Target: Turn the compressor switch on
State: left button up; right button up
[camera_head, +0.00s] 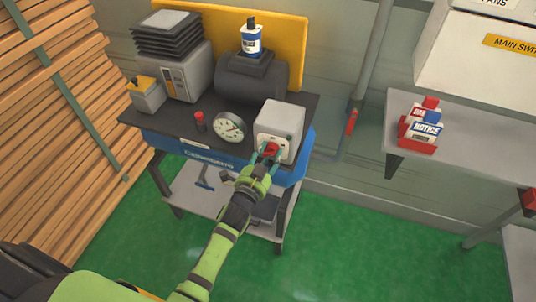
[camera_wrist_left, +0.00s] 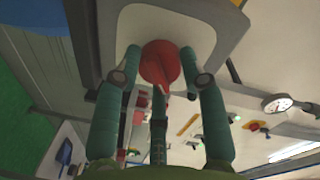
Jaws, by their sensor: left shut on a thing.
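The compressor switch is a red rotary knob (camera_head: 271,149) on the front of a light grey box (camera_head: 284,125) at the right end of the compressor table. My left gripper (camera_head: 266,156) is at the box front with its fingers on either side of the knob, shut on it. My right gripper is in neither view.
A pressure gauge (camera_head: 229,127) and a small red button (camera_head: 199,121) stand left of the box on the dark tabletop. A dark grey tank (camera_head: 248,82) with a blue-and-white bottle (camera_head: 251,41) is behind. A shelf (camera_head: 480,145) with notice signs is at right. Green floor (camera_head: 350,240) is clear.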

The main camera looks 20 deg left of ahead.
pick_arm(q)
jog(key=shift+w+r, duration=0.15)
jog(key=shift+r, duration=0.15)
jog(key=o, duration=1.1)
jog(key=shift+o, duration=0.3)
jog(key=shift+f, duration=0.15)
jog(key=s, duration=1.2)
jog(key=shift+a+r, duration=0.35)
jog(key=shift+f, duration=0.1)
